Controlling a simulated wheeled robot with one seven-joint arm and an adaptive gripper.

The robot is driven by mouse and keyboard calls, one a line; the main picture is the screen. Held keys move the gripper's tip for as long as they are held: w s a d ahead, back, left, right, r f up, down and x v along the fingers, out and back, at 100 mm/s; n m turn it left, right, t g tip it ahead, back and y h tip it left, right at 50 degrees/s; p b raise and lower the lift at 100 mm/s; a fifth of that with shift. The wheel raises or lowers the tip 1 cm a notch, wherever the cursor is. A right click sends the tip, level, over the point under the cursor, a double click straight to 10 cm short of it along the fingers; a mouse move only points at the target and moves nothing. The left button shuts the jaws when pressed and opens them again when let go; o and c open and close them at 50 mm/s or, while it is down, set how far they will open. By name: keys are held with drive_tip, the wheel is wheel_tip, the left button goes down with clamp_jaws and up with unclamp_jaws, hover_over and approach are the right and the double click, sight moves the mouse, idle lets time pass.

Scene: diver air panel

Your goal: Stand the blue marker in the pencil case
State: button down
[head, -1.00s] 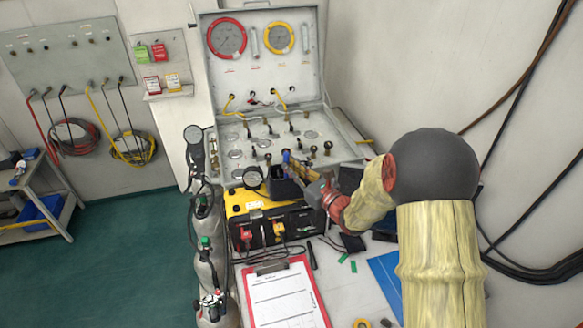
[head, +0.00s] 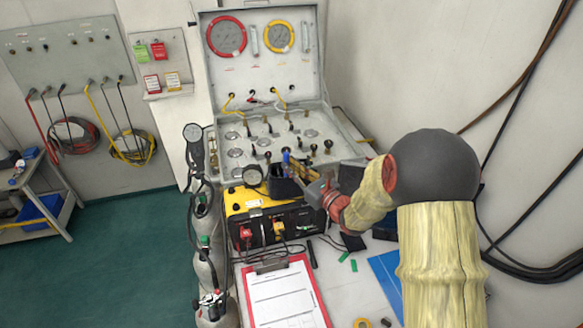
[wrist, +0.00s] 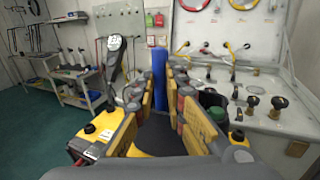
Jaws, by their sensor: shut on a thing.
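The blue marker (wrist: 159,72) stands upright between my gripper's fingertips in the wrist view. Its upper part shows as a small blue piece in the head view (head: 286,157). My gripper (wrist: 159,92) is shut on it, with yellow-faced fingers on both sides. In the head view my gripper (head: 290,162) reaches in from the right, over the pencil case. The dark pencil case (head: 284,188) sits on top of the yellow and black box, directly below the marker in the picture. The marker's lower end is hidden, so I cannot tell whether it is inside the case.
The yellow and black box (head: 279,223) stands in front of the open panel case (head: 262,70) with gauges and knobs. A red clipboard (head: 283,293) lies in front. Hoses and cylinders stand at left.

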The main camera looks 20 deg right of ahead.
drive_tip(key=c, duration=1.7)
unclamp_jaws()
drive_tip(key=shift+c, duration=0.2)
drive_tip(key=shift+r, duration=0.1)
wheel_tip(320, 180, up, 9)
drive_tip(key=p, duration=0.4)
drive_tip(key=shift+p, duration=0.3)
